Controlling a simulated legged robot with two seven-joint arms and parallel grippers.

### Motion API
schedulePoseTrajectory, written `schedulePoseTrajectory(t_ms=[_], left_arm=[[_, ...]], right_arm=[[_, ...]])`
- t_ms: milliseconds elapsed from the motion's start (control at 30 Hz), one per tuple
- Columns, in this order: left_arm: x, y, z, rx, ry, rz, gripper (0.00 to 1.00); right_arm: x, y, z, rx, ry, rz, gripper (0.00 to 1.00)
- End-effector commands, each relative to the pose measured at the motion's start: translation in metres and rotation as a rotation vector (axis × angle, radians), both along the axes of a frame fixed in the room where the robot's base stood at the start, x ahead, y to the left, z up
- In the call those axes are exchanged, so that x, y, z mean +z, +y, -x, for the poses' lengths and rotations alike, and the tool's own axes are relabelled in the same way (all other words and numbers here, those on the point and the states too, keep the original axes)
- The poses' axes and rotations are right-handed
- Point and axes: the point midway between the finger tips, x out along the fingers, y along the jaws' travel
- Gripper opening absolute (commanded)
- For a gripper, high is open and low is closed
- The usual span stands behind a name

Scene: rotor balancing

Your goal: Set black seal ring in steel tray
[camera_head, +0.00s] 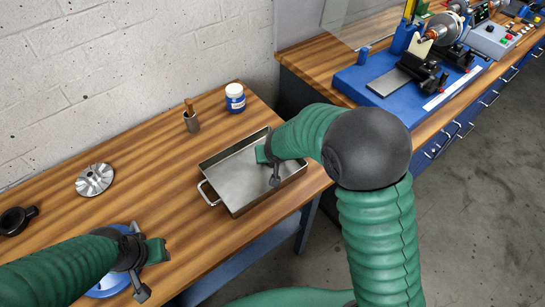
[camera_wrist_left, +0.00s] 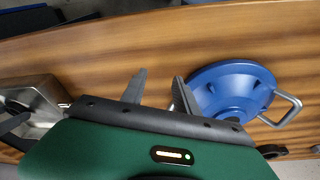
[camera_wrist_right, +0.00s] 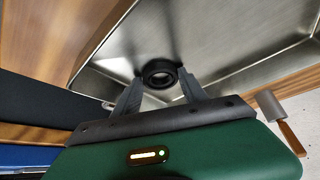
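The steel tray (camera_head: 232,205) is a shallow rectangular pan on the wooden bench, with a wire handle at its left end. The black seal ring (camera_wrist_right: 160,74) is small and round, over the tray floor between the right fingertips in the right wrist view. My right gripper (camera_wrist_right: 160,82) reaches down into the tray, its two tips against the ring's sides with no clear gap. The ring is hidden in the head view. My left gripper (camera_wrist_left: 162,85) is empty, its fingers apart, above the bench beside a blue round fixture (camera_wrist_left: 232,90) with a metal handle.
A silver rotor disc (camera_head: 94,179) and a black handled part (camera_head: 16,220) lie at left. A blue balancing machine (camera_head: 385,75) stands on the other bench.

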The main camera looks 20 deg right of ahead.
Motion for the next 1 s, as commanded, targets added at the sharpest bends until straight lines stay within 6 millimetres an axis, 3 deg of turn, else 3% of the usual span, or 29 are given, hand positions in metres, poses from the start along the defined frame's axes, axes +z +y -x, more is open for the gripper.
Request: schedulePoseTrajectory(t_ms=[133,667,767,1000], left_arm=[[0.0,0.0,0.0,0.0,0.0,0.0,0.36],[0.002,0.0,0.0,0.0,0.0,0.0,0.36],[0.005,0.0,0.0,0.0,0.0,0.0,0.36],[0.019,0.0,0.0,0.0,0.0,0.0,0.36]], right_arm=[[-0.001,0.0,0.0,0.0,0.002,0.0,0.69],[0.0,0.0,0.001,0.0,0.004,0.001,0.69],[0.008,0.001,0.003,0.001,0.002,0.0,0.69],[0.062,0.005,0.032,0.0,-0.002,-0.001,0.69]])
